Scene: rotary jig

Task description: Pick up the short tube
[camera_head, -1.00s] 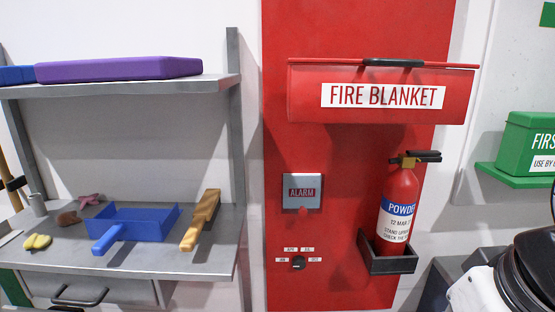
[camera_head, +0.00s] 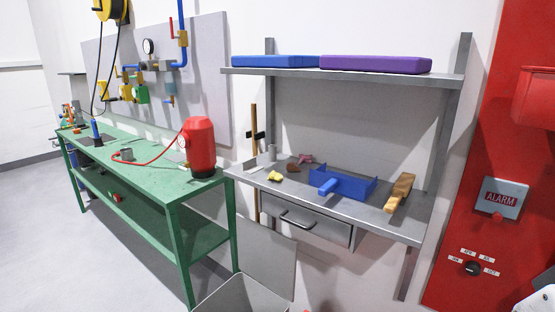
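I cannot tell for sure which thing is the short tube. A blue upright cylinder (camera_head: 96,131) stands farther along that bench. All are small in view, and I cannot see whether they are hollow. My gripper is not in view.
The green bench (camera_head: 190,184) carries a red tank (camera_head: 199,147). An open grey bin (camera_head: 240,298) stands below. Floor at left is clear.

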